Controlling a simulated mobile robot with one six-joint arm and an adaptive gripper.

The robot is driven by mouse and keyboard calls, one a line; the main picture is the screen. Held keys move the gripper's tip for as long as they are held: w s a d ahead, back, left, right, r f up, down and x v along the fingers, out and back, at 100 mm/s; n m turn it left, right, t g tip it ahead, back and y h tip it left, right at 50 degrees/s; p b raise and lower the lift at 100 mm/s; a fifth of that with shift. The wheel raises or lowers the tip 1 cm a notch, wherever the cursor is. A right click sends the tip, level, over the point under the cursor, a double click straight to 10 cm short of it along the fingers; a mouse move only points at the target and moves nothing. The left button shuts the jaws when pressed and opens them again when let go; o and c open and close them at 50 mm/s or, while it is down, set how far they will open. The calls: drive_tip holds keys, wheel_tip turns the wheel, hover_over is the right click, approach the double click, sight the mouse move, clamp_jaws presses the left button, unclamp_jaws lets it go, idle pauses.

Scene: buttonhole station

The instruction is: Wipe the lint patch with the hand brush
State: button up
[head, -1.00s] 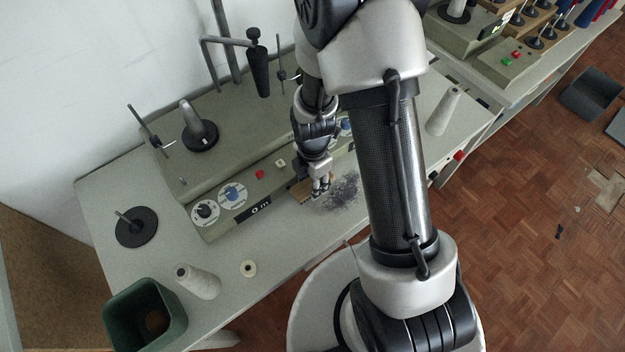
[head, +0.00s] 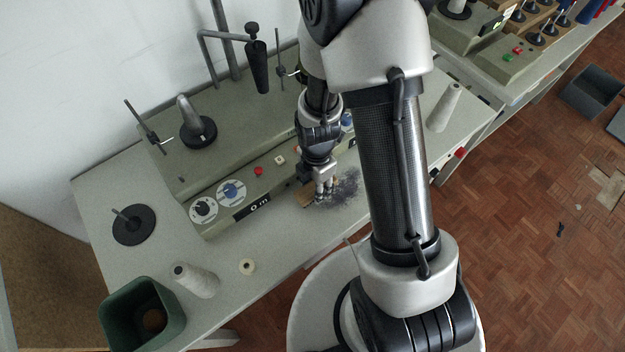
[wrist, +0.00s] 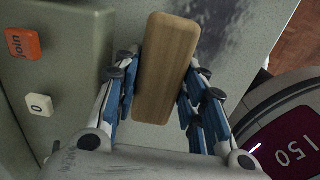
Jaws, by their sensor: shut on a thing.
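The hand brush is a wooden block that shows in the wrist view (wrist: 167,65), with my gripper (wrist: 165,85) shut on its two sides. In the head view my gripper (head: 325,190) holds the brush (head: 306,195) low at the table top, at the left edge of the lint patch. The lint patch (head: 346,188) is a dark grey speckled smear on the pale table. My gripper and arm hide part of it. In the wrist view a bit of the lint (wrist: 203,45) shows right of the brush. The bristles are hidden, so contact cannot be told.
The grey-green machine (head: 185,185) with dials and buttons stands just behind the brush. A white thread cone (head: 195,281), a small cream roll (head: 247,266) and a green bin (head: 143,315) are at front left.

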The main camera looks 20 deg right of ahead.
drive_tip(key=shift+s+d+b, duration=0.25)
drive_tip(key=shift+s+d, duration=0.1)
drive_tip(key=shift+s, duration=0.85)
drive_tip(key=shift+s+d+b, duration=0.2)
drive_tip(key=shift+s+d, duration=0.2)
drive_tip(key=shift+s, duration=0.8)
drive_tip(key=shift+s+d+b, duration=0.25)
drive_tip(key=shift+s+d, duration=0.1)
drive_tip(key=shift+s, duration=0.85)
drive_tip(key=shift+s+d+r+p, duration=0.15)
drive_tip(key=shift+s+p, duration=0.25)
drive_tip(key=shift+p, duration=0.2)
drive_tip(key=shift+c, duration=0.4)
drive_tip(key=shift+s+d+p, duration=0.15)
drive_tip(key=shift+s+p, duration=0.25)
drive_tip(key=shift+p, duration=0.25)
